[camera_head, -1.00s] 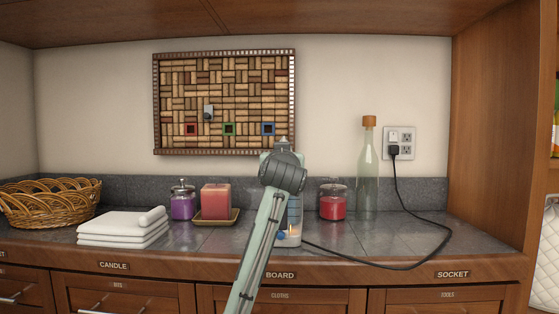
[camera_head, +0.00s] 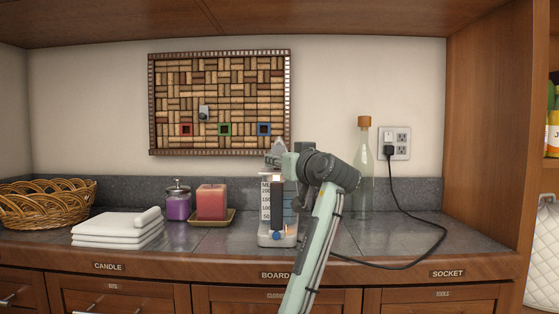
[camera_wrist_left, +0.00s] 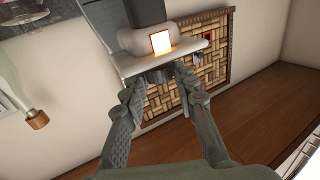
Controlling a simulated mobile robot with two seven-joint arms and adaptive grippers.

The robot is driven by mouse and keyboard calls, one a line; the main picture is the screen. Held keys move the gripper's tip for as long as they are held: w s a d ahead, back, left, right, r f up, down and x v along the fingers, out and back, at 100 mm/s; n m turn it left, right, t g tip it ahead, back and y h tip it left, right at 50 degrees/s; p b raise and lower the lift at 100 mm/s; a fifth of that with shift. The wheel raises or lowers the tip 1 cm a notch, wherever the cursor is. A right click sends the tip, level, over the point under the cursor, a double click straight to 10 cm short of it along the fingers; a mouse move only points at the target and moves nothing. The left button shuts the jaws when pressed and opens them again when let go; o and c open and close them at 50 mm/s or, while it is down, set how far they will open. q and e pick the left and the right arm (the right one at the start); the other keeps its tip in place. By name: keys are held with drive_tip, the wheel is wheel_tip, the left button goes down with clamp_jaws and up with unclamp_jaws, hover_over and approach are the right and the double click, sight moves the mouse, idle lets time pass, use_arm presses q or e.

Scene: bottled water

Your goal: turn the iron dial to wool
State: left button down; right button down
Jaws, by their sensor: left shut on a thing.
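The iron (camera_head: 264,238) stands upright on the counter, with a water scale on its front and an orange glow near its top. In the left wrist view the iron's pale body (camera_wrist_left: 128,62) fills the upper middle, with a glowing light (camera_wrist_left: 161,43) on it. My left gripper (camera_head: 287,160) is at the top of the iron, coming from the right. In the left wrist view its fingers (camera_wrist_left: 158,78) close in at the edge of the pale body, shut on a small dark part there, apparently the dial. The dial's markings are hidden. My right gripper is out of view.
A black cord (camera_head: 440,228) runs from the wall socket (camera_head: 395,143) across the right counter. A glass bottle (camera_head: 364,180) stands close behind my arm. Folded towels (camera_head: 115,232), a purple jar (camera_head: 178,205) and a candle (camera_head: 211,202) stand left. A cork board (camera_head: 220,85) hangs behind.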

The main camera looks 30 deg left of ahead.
use_arm(q)
drive_tip(key=shift+f, duration=0.1)
drive_tip(key=c, duration=1.2)
unclamp_jaws()
drive_tip(key=shift+s+d, duration=0.15)
drive_tip(key=shift+d, duration=0.15)
drive_tip(key=v, duration=1.1)
drive_tip(key=shift+s+d, duration=0.1)
